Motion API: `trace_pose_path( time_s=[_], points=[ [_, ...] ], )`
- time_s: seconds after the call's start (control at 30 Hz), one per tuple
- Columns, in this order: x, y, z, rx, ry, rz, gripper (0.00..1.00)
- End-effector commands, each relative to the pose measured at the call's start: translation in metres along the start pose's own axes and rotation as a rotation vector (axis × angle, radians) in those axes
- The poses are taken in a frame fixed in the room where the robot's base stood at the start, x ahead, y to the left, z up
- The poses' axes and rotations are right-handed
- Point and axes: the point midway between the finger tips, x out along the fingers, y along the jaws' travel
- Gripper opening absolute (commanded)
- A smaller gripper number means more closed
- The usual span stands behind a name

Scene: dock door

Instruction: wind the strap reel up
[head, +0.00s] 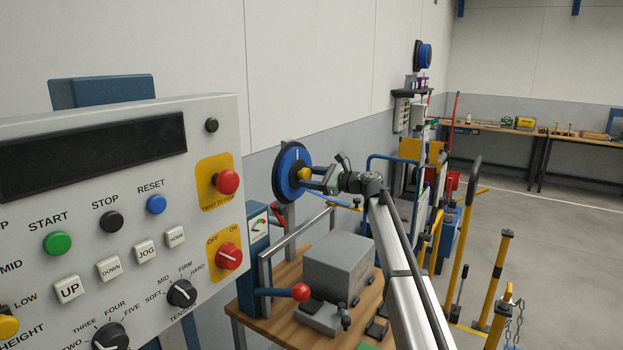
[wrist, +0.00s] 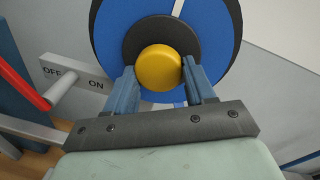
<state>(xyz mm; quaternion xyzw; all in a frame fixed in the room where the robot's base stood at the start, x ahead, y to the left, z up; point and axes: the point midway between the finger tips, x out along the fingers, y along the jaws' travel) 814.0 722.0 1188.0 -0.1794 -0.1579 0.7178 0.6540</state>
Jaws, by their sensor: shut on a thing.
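The strap reel (head: 288,172) is a blue disc with a dark rim, mounted upright near the wall in the middle of the head view. It fills the top of the wrist view (wrist: 218,35), with a black hub and a white mark on its face. A yellow knob (wrist: 159,67) stands out from the reel's face; it also shows in the head view (head: 305,174). My gripper (wrist: 160,85) is shut on the yellow knob, with one blue finger on each side of it. The knob's far side is hidden.
A control panel (head: 120,220) with buttons and dials fills the left. Below the reel, a wooden bench (head: 270,310) carries a grey box (head: 338,265) and a red-knobbed lever (head: 300,292). An OFF/ON plate with a red handle (wrist: 25,85) is left of my gripper.

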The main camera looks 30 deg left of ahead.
Motion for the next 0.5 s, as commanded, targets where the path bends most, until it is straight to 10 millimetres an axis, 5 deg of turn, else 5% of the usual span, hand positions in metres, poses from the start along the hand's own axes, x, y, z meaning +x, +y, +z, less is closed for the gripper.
trace_pose_path(
  time_s=[0.5],
  points=[
    [0.0003, -0.0003, 0.0001, 0.030, -0.004, -0.001, 0.00]
  ],
)
